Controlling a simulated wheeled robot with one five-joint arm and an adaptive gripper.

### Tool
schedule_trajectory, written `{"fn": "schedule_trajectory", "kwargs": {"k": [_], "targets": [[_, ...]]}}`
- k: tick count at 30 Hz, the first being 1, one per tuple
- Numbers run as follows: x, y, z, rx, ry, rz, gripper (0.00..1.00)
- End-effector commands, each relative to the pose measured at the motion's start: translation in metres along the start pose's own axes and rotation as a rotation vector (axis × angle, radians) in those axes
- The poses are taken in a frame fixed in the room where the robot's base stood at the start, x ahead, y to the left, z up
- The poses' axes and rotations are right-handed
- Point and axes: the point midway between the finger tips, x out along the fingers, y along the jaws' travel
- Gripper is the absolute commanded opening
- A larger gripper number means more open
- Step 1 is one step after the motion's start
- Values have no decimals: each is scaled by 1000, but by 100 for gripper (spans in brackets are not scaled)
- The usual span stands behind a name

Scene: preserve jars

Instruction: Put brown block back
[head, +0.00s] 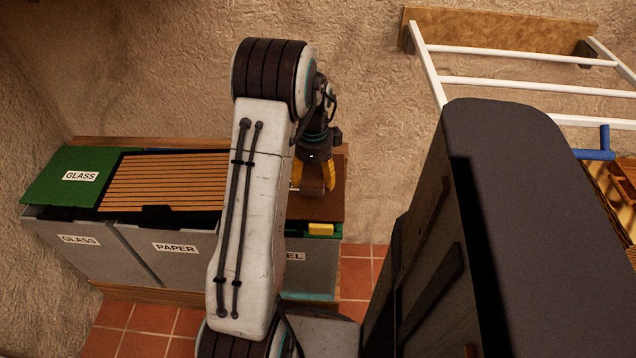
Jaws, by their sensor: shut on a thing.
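My gripper (312,182), with yellow fingers, points down over the right end of the row of bins. It is shut on a small brownish thing (311,186), which looks like the brown block; the fingers and my arm partly cover it. Below it is a flat brown surface (328,208) on the right bin. I cannot tell whether the block touches that surface or is held just above it.
Grey bins labelled GLASS (80,241) and PAPER (176,248) stand left, with a green lid (60,176) and a slatted brown top (170,180). A yellow block (321,229) sits at the right bin's front edge. A white rack (510,86) is on the wall.

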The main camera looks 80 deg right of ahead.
Motion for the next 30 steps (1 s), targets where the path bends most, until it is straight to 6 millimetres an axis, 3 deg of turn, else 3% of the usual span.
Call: {"fn": "schedule_trajectory", "kwargs": {"k": [3, 12, 30], "targets": [[12, -16, 6, 0, 0, 2, 37], [41, -15, 5, 1, 0, 1, 37], [48, -14, 5, 1, 0, 0, 37]]}}
